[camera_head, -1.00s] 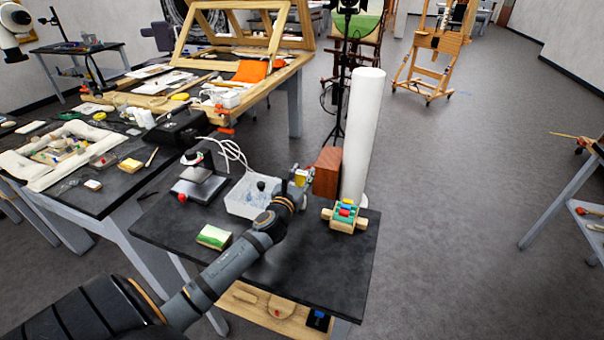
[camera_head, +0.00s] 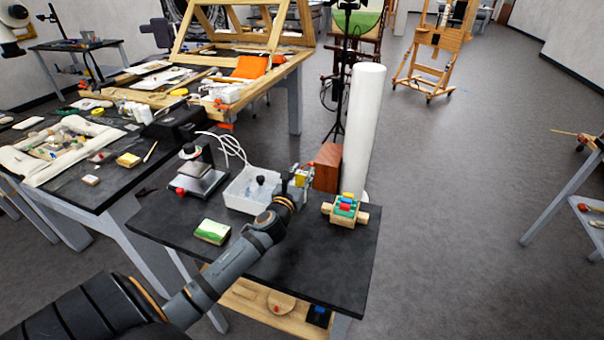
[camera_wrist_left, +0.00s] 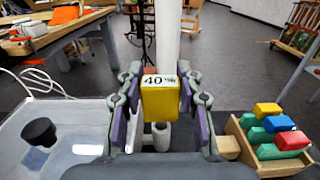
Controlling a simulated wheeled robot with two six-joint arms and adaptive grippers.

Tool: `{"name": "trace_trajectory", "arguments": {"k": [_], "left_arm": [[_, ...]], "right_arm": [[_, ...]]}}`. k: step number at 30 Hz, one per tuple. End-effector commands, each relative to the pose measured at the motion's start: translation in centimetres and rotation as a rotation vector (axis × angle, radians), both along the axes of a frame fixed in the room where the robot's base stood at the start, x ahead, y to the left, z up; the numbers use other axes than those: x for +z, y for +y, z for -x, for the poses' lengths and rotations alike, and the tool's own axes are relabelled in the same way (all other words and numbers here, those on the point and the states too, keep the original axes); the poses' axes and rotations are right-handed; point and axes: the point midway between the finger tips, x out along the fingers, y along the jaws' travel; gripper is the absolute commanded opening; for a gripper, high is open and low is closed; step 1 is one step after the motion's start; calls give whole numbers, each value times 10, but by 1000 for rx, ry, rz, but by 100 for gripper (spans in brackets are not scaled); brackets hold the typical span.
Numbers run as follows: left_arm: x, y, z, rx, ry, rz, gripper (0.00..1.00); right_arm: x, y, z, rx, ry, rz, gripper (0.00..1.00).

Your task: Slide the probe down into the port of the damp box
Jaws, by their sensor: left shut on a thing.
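The probe (camera_wrist_left: 160,98) is a yellow block with a white face reading 40. It stands upright between the purple-padded fingers of my left gripper (camera_wrist_left: 160,110), which is shut on it; its yellow also shows in the head view (camera_head: 300,178). A white round collar (camera_wrist_left: 161,136) shows just below the probe; I cannot tell whether it is the port or whether they touch. The damp box (camera_wrist_left: 18,138), pale with a black knob (camera_wrist_left: 39,132), is at the left in the wrist view. In the head view the box (camera_head: 238,203) stands left of the gripper. My right gripper is out of view.
A tall white roll (camera_head: 364,130) and a brown wooden block (camera_head: 327,168) stand behind the gripper. A wooden holder with coloured blocks (camera_head: 345,211) is at its right. A green-and-white packet (camera_head: 212,231) lies at the left front. The front right of the black table (camera_head: 335,270) is clear.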

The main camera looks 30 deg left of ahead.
Motion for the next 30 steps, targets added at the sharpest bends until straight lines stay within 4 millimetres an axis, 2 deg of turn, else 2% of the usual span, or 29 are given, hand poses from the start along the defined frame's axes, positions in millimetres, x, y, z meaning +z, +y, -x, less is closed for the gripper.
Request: {"name": "trace_trajectory", "arguments": {"k": [2, 3, 9, 17, 20, 23, 30], "left_arm": [[-3, 0, 0, 0, 0, 0, 5], [-3, 0, 0, 0, 0, 0, 37], [-2, 0, 0, 0, 0, 0, 62], [-2, 0, 0, 0, 0, 0, 62], [-3, -1, 7, 0, 2, -1, 62], [-3, -6, 24, -2, 4, -5, 62], [-4, -20, 82, -3, 6, -5, 62]], "right_arm": [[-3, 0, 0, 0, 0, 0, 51], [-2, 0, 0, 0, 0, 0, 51], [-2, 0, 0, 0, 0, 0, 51], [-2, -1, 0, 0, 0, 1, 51], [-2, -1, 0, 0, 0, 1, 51], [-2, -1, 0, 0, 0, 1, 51], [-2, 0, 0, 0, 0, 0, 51]]}}
